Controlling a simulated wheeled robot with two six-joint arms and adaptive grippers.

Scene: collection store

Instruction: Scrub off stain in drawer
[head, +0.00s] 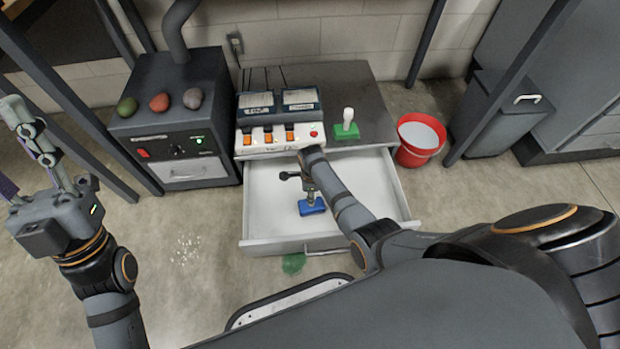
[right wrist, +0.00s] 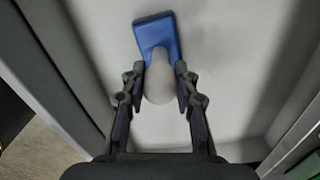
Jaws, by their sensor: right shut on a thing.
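The white drawer (head: 262,190) is pulled out below a grey cabinet in the head view. My right gripper (head: 308,192) reaches down into it and is shut on the pale rounded handle of a blue scrubber (head: 312,207). In the right wrist view the scrubber's blue block (right wrist: 158,35) lies beyond the fingertips, over the drawer floor, with the handle (right wrist: 159,83) between the fingers. I cannot tell whether the block touches the floor. I see no clear stain on the visible drawer floor; my right arm hides part of it. My left gripper (head: 22,145) is raised at the left, open and empty.
A green brush with a white handle (head: 346,127) stands on the cabinet top, right of a switch box (head: 275,137). A red bucket (head: 418,140) stands right of the drawer. A dark oven (head: 178,120) is at the left. A green patch (head: 293,263) marks the floor.

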